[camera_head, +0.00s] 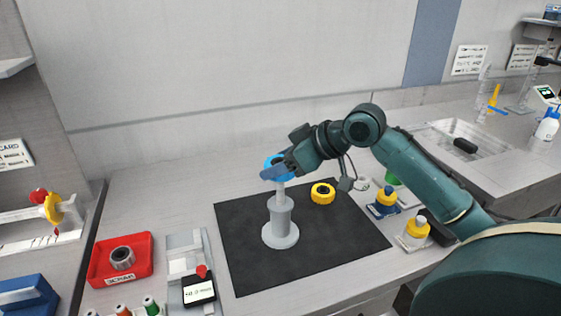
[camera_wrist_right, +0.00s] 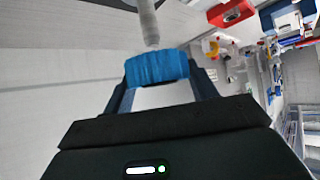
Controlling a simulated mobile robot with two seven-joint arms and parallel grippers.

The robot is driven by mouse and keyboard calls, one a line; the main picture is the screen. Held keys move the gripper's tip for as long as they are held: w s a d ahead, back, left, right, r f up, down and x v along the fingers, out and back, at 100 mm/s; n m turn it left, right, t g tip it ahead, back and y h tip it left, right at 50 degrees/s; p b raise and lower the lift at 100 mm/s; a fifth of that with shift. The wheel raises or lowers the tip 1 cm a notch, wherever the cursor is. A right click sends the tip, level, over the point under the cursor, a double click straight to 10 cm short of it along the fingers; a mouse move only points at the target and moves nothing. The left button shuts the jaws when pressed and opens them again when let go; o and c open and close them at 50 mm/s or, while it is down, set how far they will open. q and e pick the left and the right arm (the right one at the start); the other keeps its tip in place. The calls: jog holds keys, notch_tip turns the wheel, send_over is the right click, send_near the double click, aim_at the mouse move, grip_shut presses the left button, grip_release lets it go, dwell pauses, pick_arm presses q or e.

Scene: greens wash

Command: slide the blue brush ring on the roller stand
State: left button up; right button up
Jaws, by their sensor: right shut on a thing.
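The blue brush ring (camera_head: 273,163) is at the top of the grey roller stand (camera_head: 282,218), which stands upright on a black mat (camera_head: 245,265). My right gripper (camera_head: 278,170) is shut on the ring, reaching in from the right. In the right wrist view the blue ring (camera_wrist_right: 157,68) sits between my two fingers (camera_wrist_right: 160,82). The stand's post (camera_wrist_right: 148,24) shows just beyond the ring there. Whether the post's tip is inside the ring's hole is hidden. My left gripper is in neither view.
A yellow ring (camera_head: 322,193) lies on the mat to the right of the stand. A red scraps tray (camera_head: 101,272) and a grey rack (camera_head: 181,245) stand left of the mat. Bottles (camera_head: 416,228) stand to its right, under my right arm. The front of the mat is clear.

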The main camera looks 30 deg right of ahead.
aim_at(280, 203)
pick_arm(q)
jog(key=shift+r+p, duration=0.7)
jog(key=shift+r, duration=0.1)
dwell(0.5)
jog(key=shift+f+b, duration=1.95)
pick_arm(e)
jog(key=shift+f, duration=3.95)
jog(key=o, duration=1.1)
jog(key=shift+c, duration=0.2)
pick_arm(q)
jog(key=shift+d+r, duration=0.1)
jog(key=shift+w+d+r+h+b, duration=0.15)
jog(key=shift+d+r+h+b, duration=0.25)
jog(key=shift+b, duration=0.25)
pick_arm(e)
jog(key=v, duration=1.3)
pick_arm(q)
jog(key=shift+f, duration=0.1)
pick_arm(e)
jog(key=shift+s+d, duration=0.1)
